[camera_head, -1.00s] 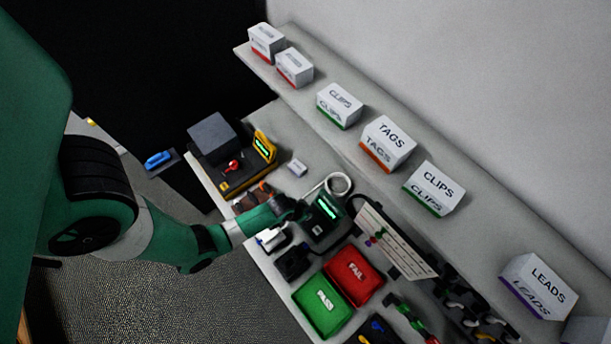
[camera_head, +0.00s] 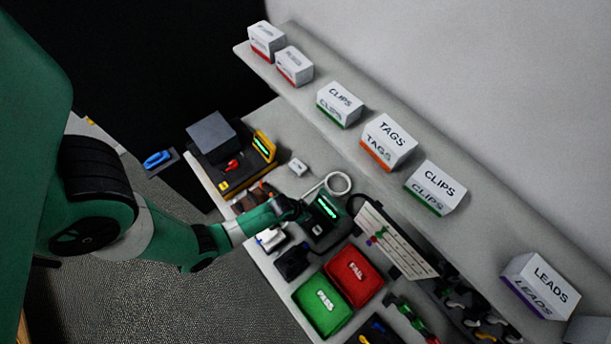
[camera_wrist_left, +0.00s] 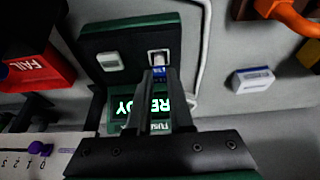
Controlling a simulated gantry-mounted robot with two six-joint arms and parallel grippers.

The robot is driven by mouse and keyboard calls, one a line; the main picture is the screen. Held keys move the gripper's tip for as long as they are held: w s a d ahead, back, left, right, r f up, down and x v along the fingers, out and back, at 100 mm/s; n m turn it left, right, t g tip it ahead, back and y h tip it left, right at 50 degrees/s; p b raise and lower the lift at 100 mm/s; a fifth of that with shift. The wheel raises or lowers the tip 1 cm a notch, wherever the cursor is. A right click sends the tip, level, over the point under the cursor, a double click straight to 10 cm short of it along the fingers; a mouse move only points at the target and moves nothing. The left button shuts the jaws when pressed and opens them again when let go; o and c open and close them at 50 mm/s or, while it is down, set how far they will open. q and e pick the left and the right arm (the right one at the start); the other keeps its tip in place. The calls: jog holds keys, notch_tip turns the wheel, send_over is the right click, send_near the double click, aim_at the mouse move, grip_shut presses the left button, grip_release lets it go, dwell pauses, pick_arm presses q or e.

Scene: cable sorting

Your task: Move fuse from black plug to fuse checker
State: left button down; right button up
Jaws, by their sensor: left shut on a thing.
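The fuse checker (camera_head: 325,209) is a dark green box with a lit green display, on the bench in the head view. In the left wrist view, the fuse checker (camera_wrist_left: 126,48) shows a display reading READY and a white-framed slot near its far edge. My left gripper (camera_wrist_left: 157,74) is right at this slot, its narrow fingers shut on a small blue piece that looks like the fuse (camera_wrist_left: 157,72). I cannot tell how far it sits in the slot. In the head view my left gripper (camera_head: 297,210) is beside the checker. A black plug-like object (camera_head: 291,261) lies nearer the bench edge. My right gripper is not in view.
A red FAIL tray (camera_head: 372,285) and a green PASS tray (camera_head: 316,318) stand close to the checker. A white cable coil (camera_head: 338,184) lies behind it. A small white box (camera_head: 297,167) and a black station with a yellow meter (camera_head: 264,146) are farther left.

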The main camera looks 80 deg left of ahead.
pick_arm(q)
jog(key=shift+f+b, duration=0.3)
jog(key=shift+f, duration=0.2)
dwell(0.8)
jog(key=shift+c, duration=0.9)
grip_release()
jog(key=shift+r, duration=0.1)
notch_tip(320, 180, up, 8)
jog(key=p, duration=0.8)
